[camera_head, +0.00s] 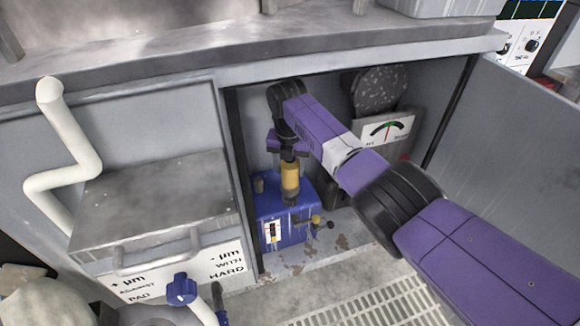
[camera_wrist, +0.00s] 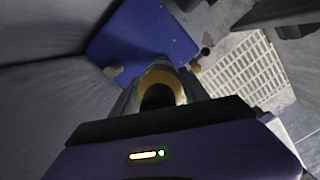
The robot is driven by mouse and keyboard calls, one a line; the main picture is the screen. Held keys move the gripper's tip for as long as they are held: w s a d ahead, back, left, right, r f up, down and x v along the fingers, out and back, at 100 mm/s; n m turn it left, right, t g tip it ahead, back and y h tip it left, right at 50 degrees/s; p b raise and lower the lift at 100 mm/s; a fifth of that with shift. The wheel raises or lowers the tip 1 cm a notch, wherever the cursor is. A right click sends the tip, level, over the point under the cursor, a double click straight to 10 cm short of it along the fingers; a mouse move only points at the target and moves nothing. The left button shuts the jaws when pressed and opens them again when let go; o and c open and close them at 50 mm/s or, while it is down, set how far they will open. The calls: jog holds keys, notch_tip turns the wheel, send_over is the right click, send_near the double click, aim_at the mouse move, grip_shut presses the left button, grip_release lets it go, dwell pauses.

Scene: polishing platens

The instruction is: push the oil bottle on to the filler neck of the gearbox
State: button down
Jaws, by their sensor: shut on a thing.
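The blue gearbox (camera_head: 283,228) sits on the floor inside the open cabinet bay, with a sight gauge on its front. The oil bottle (camera_head: 290,178), amber with a dark lower end, is upright above the gearbox top. My gripper (camera_head: 289,160) is shut on the bottle's upper part from above. In the head view the bottle's lower end overlaps the gearbox top, and I cannot tell whether it touches the filler neck, which is hidden behind it. The wrist view shows the bottle (camera_wrist: 160,80) between the fingers and the gearbox (camera_wrist: 140,42) beyond.
A grey unit with a dial (camera_head: 387,129) and a dark speckled disc (camera_head: 376,90) stand at the back right of the bay. The cabinet door (camera_head: 510,160) is open at right. A floor grating (camera_head: 375,305) lies in front. A white pipe (camera_head: 62,150) is at left.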

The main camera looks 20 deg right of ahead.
jog(key=shift+f+b, duration=1)
jog(key=shift+f, duration=0.4)
jog(key=shift+c, duration=2.4)
grip_release()
jog(key=shift+s+a+r+p, duration=0.15)
jog(key=shift+r+p, duration=0.45)
jog(key=shift+r, duration=0.7)
jog(key=shift+s+r+p, duration=0.1)
jog(key=shift+r+p, duration=0.55)
jog(key=shift+r, duration=0.6)
jog(key=shift+s+a+r+p, duration=0.15)
jog(key=shift+r+p, duration=0.45)
jog(key=shift+r, duration=0.7)
jog(key=shift+s, duration=0.1)
